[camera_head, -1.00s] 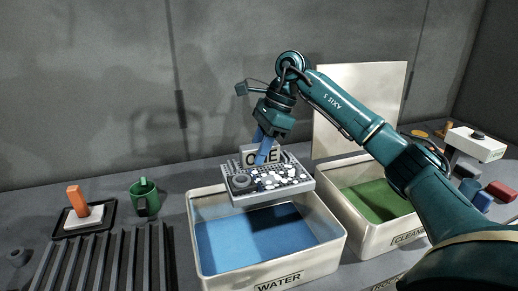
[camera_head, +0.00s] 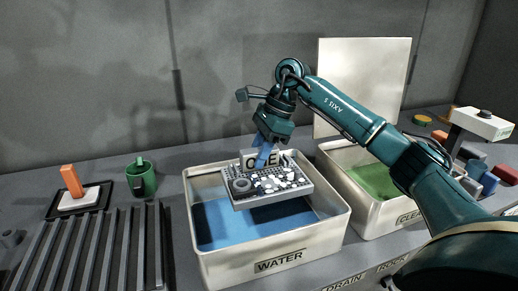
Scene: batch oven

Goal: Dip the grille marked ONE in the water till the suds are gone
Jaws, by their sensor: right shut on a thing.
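The grille marked ONE (camera_head: 262,201) is a grey perforated tray with white suds over its top and a knob at its left. My left gripper is not in view.
The CLEANER bin (camera_head: 384,213) with green liquid stands close on the right, its pale lid (camera_head: 362,85) upright behind. A ribbed rack (camera_head: 90,250), green mug (camera_head: 141,179) and orange-handled brush (camera_head: 72,190) are at left. Coloured blocks (camera_head: 489,184) lie at far right.

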